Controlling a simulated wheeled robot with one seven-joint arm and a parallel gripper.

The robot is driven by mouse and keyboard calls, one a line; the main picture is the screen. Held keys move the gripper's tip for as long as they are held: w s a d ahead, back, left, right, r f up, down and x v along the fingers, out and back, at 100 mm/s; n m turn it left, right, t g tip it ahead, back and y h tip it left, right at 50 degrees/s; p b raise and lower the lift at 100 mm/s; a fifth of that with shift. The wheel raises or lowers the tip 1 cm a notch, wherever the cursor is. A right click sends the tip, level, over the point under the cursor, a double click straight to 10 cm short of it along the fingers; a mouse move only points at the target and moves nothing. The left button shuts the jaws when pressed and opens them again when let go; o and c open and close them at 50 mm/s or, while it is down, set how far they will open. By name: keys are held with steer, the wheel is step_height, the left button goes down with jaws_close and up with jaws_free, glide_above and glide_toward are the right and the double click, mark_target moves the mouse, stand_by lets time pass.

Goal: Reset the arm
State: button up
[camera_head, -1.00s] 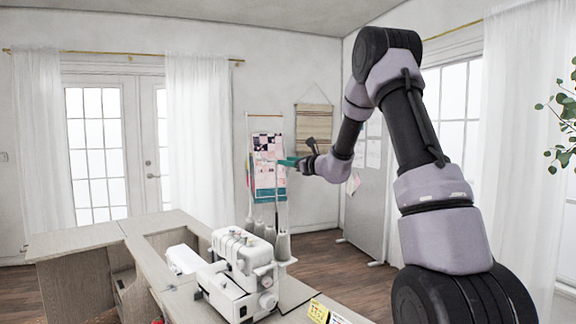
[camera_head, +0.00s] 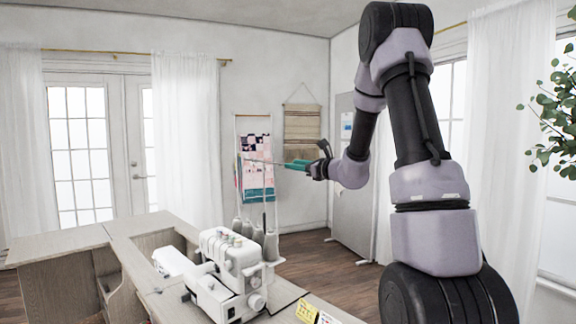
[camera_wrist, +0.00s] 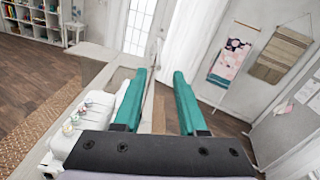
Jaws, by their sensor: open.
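My gripper (camera_head: 297,164) is raised in the air in the head view, to the right of and above the sewing machine, with its teal fingers pointing left. In the wrist view my gripper (camera_wrist: 161,74) shows two teal fingers apart with nothing held between them. My arm bends up high and comes down to the gripper at the right of the head view. A white sewing machine (camera_head: 228,272) with spool cones stands on the wooden cabinet (camera_head: 84,240). The machine also shows at the lower left of the wrist view (camera_wrist: 88,118), partly hidden by the gripper body.
A quilt rack (camera_head: 257,165) and a woven wall hanging (camera_head: 302,132) are at the back wall. A grey board (camera_head: 354,205) stands behind my arm. A leafy plant (camera_head: 556,120) is at the far right. Open floor (camera_head: 310,258) lies beyond the cabinet.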

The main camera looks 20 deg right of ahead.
steer(key=shift+s+d, duration=0.1)
steer(key=shift+s, duration=0.05)
steer(key=s+a+r+n+g, duration=0.1)
steer(key=s+a+n+g, duration=0.3)
steer(key=s, duration=0.3)
steer(key=s+a+r+n+g+y, duration=0.1)
steer(key=s+a+r+n+g, duration=0.1)
steer(key=s+a+n, duration=0.45)
steer(key=s+a+r+n+g, duration=0.1)
steer(key=s+a+n+g, duration=0.2)
steer(key=s, duration=0.6)
steer(key=s+d+f+n+h, duration=0.1)
steer(key=s+d+n+h, duration=0.7)
steer(key=s, duration=0.7)
steer(key=shift+d+f+n+t, duration=0.15)
steer(key=shift+d+n+t, duration=0.15)
steer(key=shift+d+n, duration=0.9)
steer(key=shift+s, duration=0.1)
